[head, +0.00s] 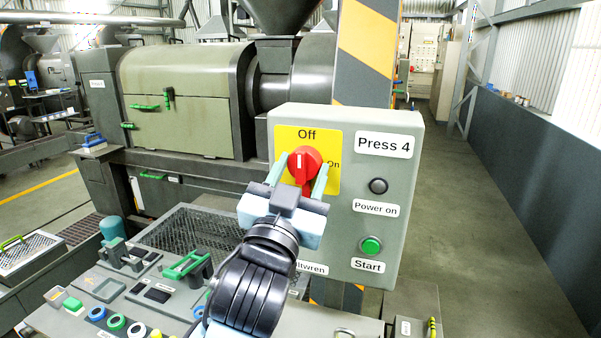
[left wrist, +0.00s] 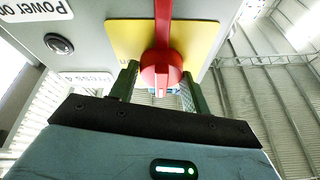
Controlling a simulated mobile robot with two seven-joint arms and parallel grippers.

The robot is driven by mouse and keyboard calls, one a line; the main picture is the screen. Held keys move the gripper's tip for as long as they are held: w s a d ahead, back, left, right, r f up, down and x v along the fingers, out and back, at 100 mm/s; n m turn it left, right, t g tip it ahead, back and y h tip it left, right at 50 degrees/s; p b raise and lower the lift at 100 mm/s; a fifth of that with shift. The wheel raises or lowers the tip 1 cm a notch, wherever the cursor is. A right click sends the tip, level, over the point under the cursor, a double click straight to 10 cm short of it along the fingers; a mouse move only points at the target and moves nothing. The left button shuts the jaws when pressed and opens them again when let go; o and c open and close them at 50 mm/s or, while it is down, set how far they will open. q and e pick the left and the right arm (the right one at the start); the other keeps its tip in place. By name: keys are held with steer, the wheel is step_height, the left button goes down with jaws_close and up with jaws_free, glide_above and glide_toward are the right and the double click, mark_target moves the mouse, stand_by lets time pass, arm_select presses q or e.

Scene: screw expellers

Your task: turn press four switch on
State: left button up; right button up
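The Press 4 switch is a red rotary knob (head: 304,161) on a yellow plate (head: 328,183) with "Off" at the top and "On" at the right. Its white mark stands upright, toward "Off". My left gripper (head: 298,176) is in front of the knob with its fingers spread, one on each side. The left wrist view shows the knob (left wrist: 161,72) between the fingers, with its red bar running upward there. The fingers are wider apart than the bar; whether they touch the round part I cannot tell. My right gripper is not in view.
The grey Press 4 box (head: 390,240) also carries a dark "Power on" lamp (head: 378,186) and a green "Start" button (head: 370,246). A striped post (head: 366,50) stands behind it. A button console (head: 110,300) lies at lower left. The floor at right is clear.

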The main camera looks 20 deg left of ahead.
arm_select(q)
steer(key=shift+c, duration=0.9)
steer(key=shift+m, duration=0.4)
steer(key=m+h, duration=0.1)
steer(key=m, duration=0.1)
steer(key=m+h, duration=0.2)
steer(key=m, duration=0.1)
steer(key=shift+a+g, duration=0.2)
steer(key=shift+g, duration=0.1)
steer(key=m+h, duration=0.1)
steer(key=m, duration=0.2)
steer(key=m+g+h, duration=0.1)
steer(key=m, duration=0.2)
steer(key=shift+a+r+m+g, duration=0.1)
steer(key=shift+a+m+g, duration=0.05)
steer(key=shift+m+g, duration=0.15)
steer(key=m+g+h, duration=0.1)
steer(key=m, duration=0.2)
steer(key=m+g, duration=0.1)
steer(key=m, duration=0.2)
steer(key=shift+a+r+h, duration=0.1)
steer(key=shift+r+h, duration=0.05)
steer(key=shift+h, duration=0.25)
steer(key=shift+m+g, duration=0.8)
steer(key=shift+m, duration=1.1)
steer(key=shift+r, duration=0.1)
